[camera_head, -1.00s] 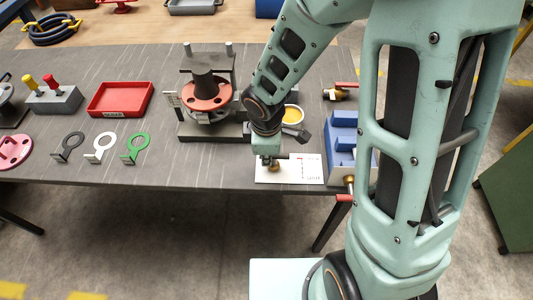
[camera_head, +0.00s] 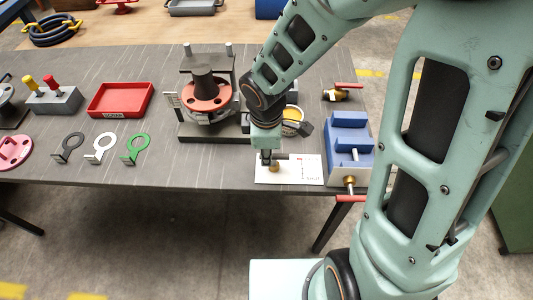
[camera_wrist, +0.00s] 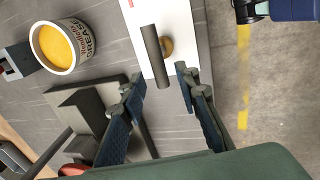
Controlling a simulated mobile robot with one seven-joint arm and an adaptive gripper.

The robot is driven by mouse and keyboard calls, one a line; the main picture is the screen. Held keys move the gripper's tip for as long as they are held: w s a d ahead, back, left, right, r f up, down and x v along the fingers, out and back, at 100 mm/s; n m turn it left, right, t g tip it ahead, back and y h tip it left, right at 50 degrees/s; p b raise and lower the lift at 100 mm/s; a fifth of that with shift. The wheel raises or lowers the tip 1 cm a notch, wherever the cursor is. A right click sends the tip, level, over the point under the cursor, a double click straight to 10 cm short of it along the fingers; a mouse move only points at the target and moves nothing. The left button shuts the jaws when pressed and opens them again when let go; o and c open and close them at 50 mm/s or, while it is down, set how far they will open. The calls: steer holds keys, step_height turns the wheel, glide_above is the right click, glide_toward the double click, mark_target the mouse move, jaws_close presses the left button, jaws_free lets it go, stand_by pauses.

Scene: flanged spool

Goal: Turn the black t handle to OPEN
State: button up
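The black T handle (camera_wrist: 155,55) is a dark bar on a brass stem (camera_wrist: 166,46), mounted on a white plate (camera_wrist: 183,28) with printed marks too small to read. In the head view the brass stem (camera_head: 275,167) shows on the white plate (camera_head: 305,171) at the table's front edge, with the gripper partly covering the handle. My gripper (camera_wrist: 160,78) is open. In the wrist view its fingertips are on either side of the bar's near end, with a visible gap on each side; I cannot tell the height between them.
A blue block fixture (camera_head: 347,140) with a red-handled valve stands right of the plate. A yellow grease tin (camera_wrist: 58,46) and the red-flanged spool stand (camera_head: 207,92) are close behind the gripper. A red tray (camera_head: 120,99) and ring tags lie left.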

steer(key=shift+s+r, duration=0.2)
steer(key=shift+r, duration=0.8)
steer(key=shift+s+r, duration=0.2)
steer(key=shift+r, duration=0.8)
